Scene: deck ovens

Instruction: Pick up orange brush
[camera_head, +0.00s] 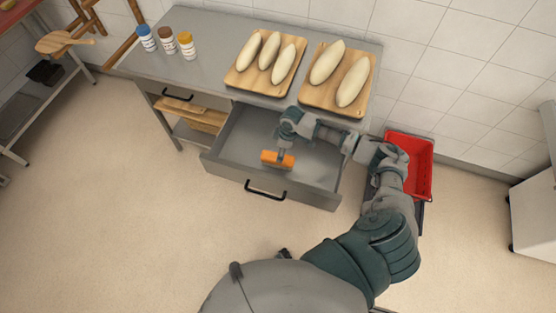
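The orange brush (270,159) is in the open drawer (240,130) of the metal table, near the drawer's front. My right arm reaches in from the right over the drawer. Its gripper (284,154) points down at the brush, with the fingers at or just over its right half. The fingers are small and partly hidden, so I cannot tell whether they are closed on the brush or only touching it. My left gripper is not in view.
The metal table (215,48) carries two wooden boards (243,84) (314,97) with pale loaves and several small jars (167,40). The drawer's black handle (264,195) faces the open floor. A red crate (425,180) stands at the table's right, beside my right arm.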

